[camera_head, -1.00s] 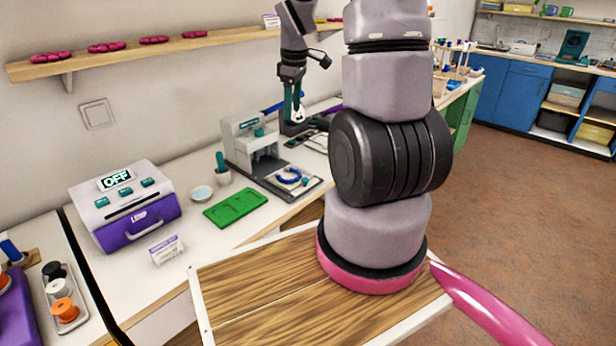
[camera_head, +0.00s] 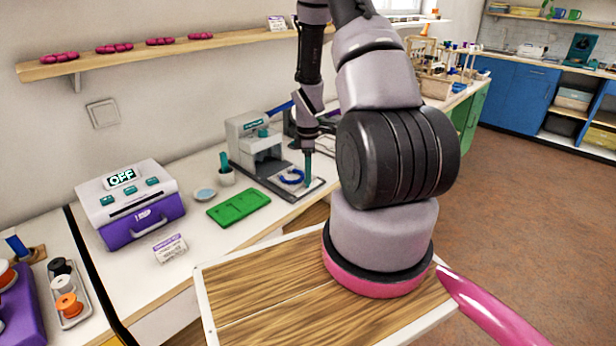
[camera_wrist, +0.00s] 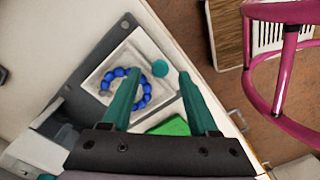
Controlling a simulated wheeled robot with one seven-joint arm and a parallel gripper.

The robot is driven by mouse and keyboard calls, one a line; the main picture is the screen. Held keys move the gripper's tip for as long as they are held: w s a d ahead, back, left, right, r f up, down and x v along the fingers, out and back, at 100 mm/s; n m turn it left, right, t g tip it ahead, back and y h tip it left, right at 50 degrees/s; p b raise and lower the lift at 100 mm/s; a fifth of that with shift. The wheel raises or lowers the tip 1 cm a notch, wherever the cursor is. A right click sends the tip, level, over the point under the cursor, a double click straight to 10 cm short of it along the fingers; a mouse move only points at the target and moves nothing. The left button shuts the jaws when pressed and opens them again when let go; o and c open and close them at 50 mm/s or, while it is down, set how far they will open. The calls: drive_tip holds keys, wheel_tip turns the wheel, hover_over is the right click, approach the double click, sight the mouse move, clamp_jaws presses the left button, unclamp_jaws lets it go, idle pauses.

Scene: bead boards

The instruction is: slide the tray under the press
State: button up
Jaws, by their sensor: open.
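The press (camera_head: 246,138) is a grey machine standing on the bench near the wall. The light tray (camera_wrist: 135,45) lies on the dark base plate in front of the press. It carries a ring of blue beads (camera_head: 291,177), which also shows in the wrist view (camera_wrist: 108,84). A round teal knob (camera_wrist: 159,68) sits at the tray's edge. My gripper (camera_wrist: 160,73) points down over that edge, its teal fingers apart with the knob between them in the picture. I cannot tell how high the fingertips are above it. My gripper shows narrow and edge-on in the head view (camera_head: 307,178).
A green board (camera_head: 238,206) lies left of the press base. A purple-and-white box reading OFF (camera_head: 135,205) stands further left. The bench's front edge is close to the tray.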

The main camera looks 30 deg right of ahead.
drive_tip(key=shift+f, duration=1.2)
clamp_jaws()
idle(0.6)
